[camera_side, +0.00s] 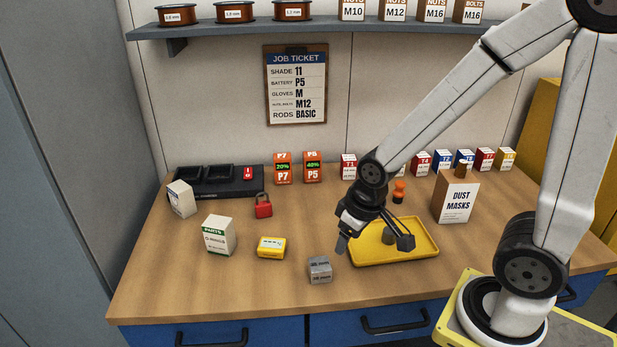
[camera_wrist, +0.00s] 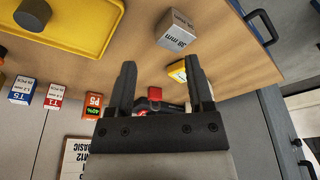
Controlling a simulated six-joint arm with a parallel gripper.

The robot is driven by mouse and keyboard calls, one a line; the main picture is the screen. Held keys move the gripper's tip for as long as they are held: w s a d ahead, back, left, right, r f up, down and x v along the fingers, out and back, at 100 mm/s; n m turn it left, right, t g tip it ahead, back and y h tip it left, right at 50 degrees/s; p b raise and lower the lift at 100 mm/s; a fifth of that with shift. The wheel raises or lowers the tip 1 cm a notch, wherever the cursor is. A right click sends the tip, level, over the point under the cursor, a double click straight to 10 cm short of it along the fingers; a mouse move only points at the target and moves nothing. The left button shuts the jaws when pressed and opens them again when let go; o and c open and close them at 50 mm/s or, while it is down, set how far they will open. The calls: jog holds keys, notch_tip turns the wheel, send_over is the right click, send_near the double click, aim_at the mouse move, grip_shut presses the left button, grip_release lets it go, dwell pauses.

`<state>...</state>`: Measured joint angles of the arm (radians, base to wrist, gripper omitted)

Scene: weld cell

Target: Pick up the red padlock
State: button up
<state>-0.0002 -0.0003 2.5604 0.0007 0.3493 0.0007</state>
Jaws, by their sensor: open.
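The red padlock (camera_side: 263,206) stands on the wooden bench left of centre, its dark shackle upward. My gripper (camera_side: 374,242) is open and empty, well to the right of the padlock, above the yellow tray's left part. Its two spread fingers also show in the wrist view (camera_wrist: 163,82).
A yellow box (camera_side: 271,248) and a grey block (camera_side: 320,269) lie in front of the padlock. A parts box (camera_side: 219,235) stands left, a black charger (camera_side: 215,187) behind. The yellow tray (camera_side: 425,250) and dust masks box (camera_side: 456,198) are right. Bare bench separates padlock and gripper.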

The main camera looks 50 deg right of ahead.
dwell(0.3)
jog(key=shift+o, duration=0.6)
